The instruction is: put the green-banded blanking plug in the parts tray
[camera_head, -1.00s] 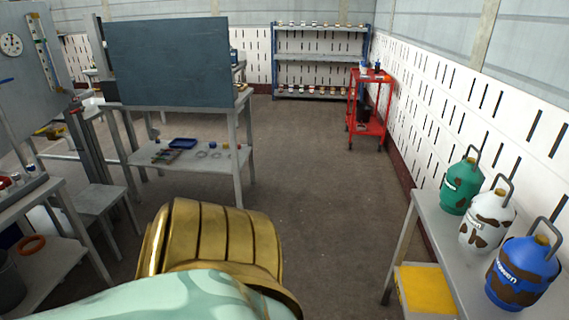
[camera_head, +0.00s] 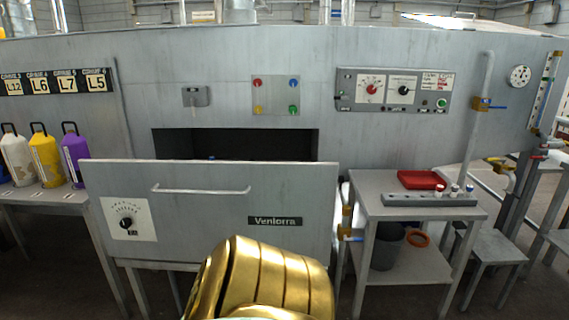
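I cannot make out a green-banded blanking plug. A red tray (camera_head: 423,180) lies on the grey side table at the right; I cannot tell whether it is the parts tray. A grey strip (camera_head: 429,200) in front of it carries a few small white, red and blue-topped pieces, too small to identify. Neither gripper shows; only a gold part of my own body is at the bottom centre.
A grey machine spans the view, with a dark opening (camera_head: 260,144) behind a handled front panel (camera_head: 205,220). A side table (camera_head: 400,207) stands right of it, with a dark bucket (camera_head: 387,247) and orange ring (camera_head: 418,239) below. Coloured canisters (camera_head: 45,157) stand left. A stool (camera_head: 492,245) is far right.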

